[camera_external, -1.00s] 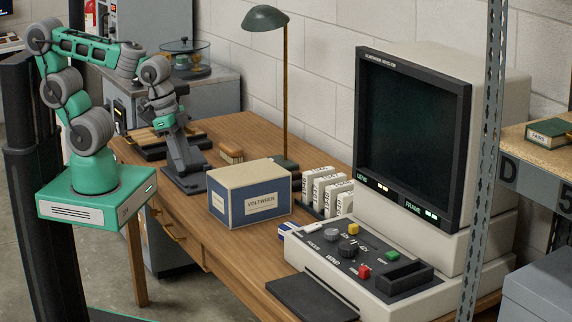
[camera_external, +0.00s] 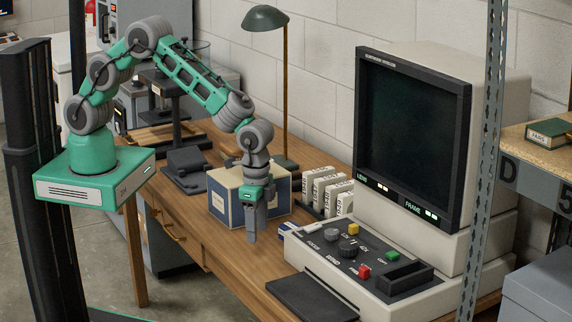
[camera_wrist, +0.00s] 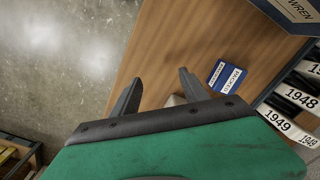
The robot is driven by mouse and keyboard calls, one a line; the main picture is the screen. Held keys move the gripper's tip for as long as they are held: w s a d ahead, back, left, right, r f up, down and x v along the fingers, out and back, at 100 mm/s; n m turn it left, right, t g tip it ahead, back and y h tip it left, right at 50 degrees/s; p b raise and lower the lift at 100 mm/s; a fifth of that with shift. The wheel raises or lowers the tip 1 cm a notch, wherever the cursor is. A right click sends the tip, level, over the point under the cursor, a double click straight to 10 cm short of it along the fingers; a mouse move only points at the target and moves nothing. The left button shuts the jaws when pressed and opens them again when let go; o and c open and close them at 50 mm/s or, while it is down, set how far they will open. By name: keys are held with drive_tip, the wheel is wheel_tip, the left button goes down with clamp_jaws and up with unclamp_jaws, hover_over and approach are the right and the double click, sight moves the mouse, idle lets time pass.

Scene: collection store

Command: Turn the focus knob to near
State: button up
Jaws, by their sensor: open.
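The focus knob (camera_external: 331,235) is a small grey knob near the FOCUS lettering on the black control panel (camera_external: 322,259) of the cream microfilm reader (camera_external: 398,300), at the right of the external view. I cannot read its setting. My gripper (camera_external: 252,238) points down over the desk, left of the reader and apart from the knob. In the wrist view my gripper (camera_wrist: 157,86) is open, with nothing between its two fingers. The knob does not show in the wrist view.
A blue and cream carton (camera_external: 231,208) stands just behind my gripper. A small blue and white box (camera_wrist: 227,77) lies beside it. White labelled boxes (camera_external: 325,185), a green lamp (camera_external: 266,17) and a black knob (camera_external: 348,249) are nearby.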

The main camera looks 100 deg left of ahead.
drive_tip(key=shift+t, duration=0.9)
drive_tip(key=w+r, duration=0.1)
drive_tip(key=w, duration=0.1)
drive_tip(key=w+r, duration=0.1)
drive_tip(key=w, duration=0.1)
drive_tip(key=w+r, duration=0.1)
drive_tip(key=w, duration=0.2)
drive_tip(key=shift+w+d, duration=0.1)
drive_tip(key=shift+d, duration=0.3)
drive_tip(key=n+t, duration=0.1)
drive_tip(key=t, duration=0.2)
approach(332, 231)
drive_tip(key=p+x, duration=0.2)
drive_tip(key=x, duration=0.6)
drive_tip(key=shift+a+f, duration=0.1)
drive_tip(key=shift+c, duration=0.4)
clamp_jaws()
